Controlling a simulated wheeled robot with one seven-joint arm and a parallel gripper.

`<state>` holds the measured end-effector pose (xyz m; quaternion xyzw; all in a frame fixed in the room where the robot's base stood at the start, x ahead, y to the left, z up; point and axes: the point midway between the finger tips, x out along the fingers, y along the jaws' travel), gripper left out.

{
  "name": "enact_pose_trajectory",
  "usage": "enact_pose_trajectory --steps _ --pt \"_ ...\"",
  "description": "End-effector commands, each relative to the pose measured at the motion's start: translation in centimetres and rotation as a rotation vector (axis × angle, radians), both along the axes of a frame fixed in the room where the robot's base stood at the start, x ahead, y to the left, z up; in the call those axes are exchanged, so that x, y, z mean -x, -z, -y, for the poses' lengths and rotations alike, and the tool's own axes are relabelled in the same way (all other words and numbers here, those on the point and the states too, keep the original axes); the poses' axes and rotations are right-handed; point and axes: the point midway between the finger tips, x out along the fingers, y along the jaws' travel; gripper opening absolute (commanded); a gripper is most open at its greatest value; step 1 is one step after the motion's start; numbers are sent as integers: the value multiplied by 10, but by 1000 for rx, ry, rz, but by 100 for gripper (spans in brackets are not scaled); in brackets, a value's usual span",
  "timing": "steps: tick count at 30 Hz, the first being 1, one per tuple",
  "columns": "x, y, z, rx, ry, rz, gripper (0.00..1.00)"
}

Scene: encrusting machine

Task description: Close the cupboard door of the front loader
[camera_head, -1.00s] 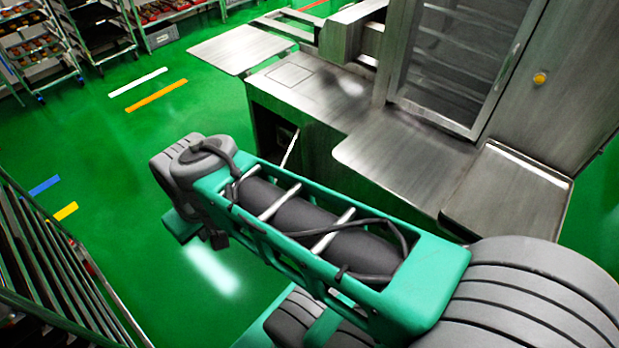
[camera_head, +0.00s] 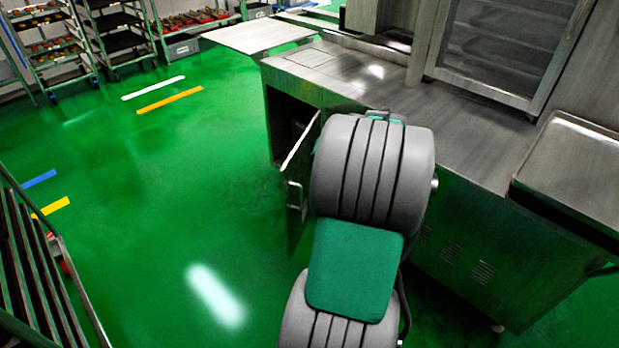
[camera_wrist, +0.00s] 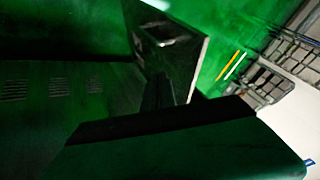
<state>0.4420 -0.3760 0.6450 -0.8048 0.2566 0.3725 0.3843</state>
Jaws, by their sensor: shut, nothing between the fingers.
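The front loader (camera_head: 340,85) is a steel machine with a low cabinet under its worktop. Its cupboard door (camera_head: 297,217) stands open at the cabinet's left front, with a pale top edge and a bar handle (camera_head: 293,196). The dark cupboard opening (camera_head: 286,122) shows behind it. My arm covers part of the door and hides my gripper in the head view. In the dark wrist view, my gripper (camera_wrist: 160,92) looks shut and empty, pointing towards the door (camera_wrist: 190,65). Whether it touches the door, I cannot tell.
A steel tray (camera_head: 585,130) juts out at the machine's right. A slatted rack (camera_head: 25,262) stands at the lower left. Shelved trolleys (camera_head: 110,35) stand at the back left. The green floor (camera_head: 170,170) left of the door is clear.

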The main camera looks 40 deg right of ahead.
Motion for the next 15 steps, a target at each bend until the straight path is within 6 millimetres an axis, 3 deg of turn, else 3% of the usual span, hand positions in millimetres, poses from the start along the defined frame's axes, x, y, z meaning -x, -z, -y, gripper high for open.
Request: enact_pose_trajectory --steps 12,15 --pt "-53 76 9 -1 -4 -4 0" --pt "-70 71 -1 2 -7 -1 0"
